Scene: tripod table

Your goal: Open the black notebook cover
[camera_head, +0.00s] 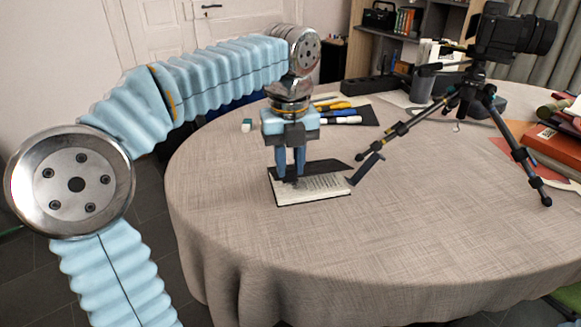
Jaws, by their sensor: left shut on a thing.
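The black notebook (312,190) lies on the round table, left of its middle. A pale page with printed lines shows, and dark cover parts show behind it and along its edges. My left gripper (290,177) points down from above at the notebook's back left part. Its blue fingers are shut on the dark cover, which stands partly raised behind the page. The fingers hide part of the notebook. My right gripper is not in view.
A tripod with a black camera (503,38) stands on the table at right, one leg foot close to the notebook's right corner. Pens and tools on a dark mat (366,116) lie behind. Red books (553,150) lie far right. The front of the tablecloth (400,235) is clear.

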